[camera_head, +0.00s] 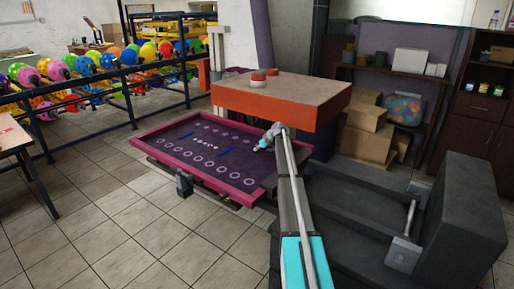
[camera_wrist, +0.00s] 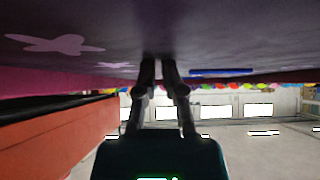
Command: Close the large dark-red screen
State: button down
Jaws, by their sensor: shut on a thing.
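The large screen has a dark-red, magenta-looking frame (camera_head: 165,127) around a dark purple panel with pale rings and small marks (camera_head: 185,150). It lies open and nearly flat, low over the floor, left of the orange block (camera_head: 262,103). My gripper (camera_head: 262,147) is at the screen's right part, at the end of my arm. In the wrist view, which appears upside down, my gripper's fingers (camera_wrist: 161,68) are close together with their tips against the dark screen surface (camera_wrist: 120,35). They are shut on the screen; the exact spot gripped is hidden.
A dark grey machine base (camera_head: 450,215) stands at right. A dark rail (camera_head: 100,80) fronts racks of colourful balloons. A table (camera_head: 12,135) is at left. The tiled floor (camera_head: 110,215) in front is clear.

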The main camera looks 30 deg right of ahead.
jog(key=shift+s+d+r+p, duration=0.15)
jog(key=shift+r+p, duration=0.3)
jog(key=shift+p, duration=0.25)
jog(key=r+p, duration=0.2)
jog(key=shift+a+r, duration=0.2)
jog(key=shift+r, duration=0.1)
jog(key=p+v, duration=0.7)
jog(key=v, duration=0.3)
jog(key=shift+r+p, duration=0.25)
jog(key=shift+p, duration=0.1)
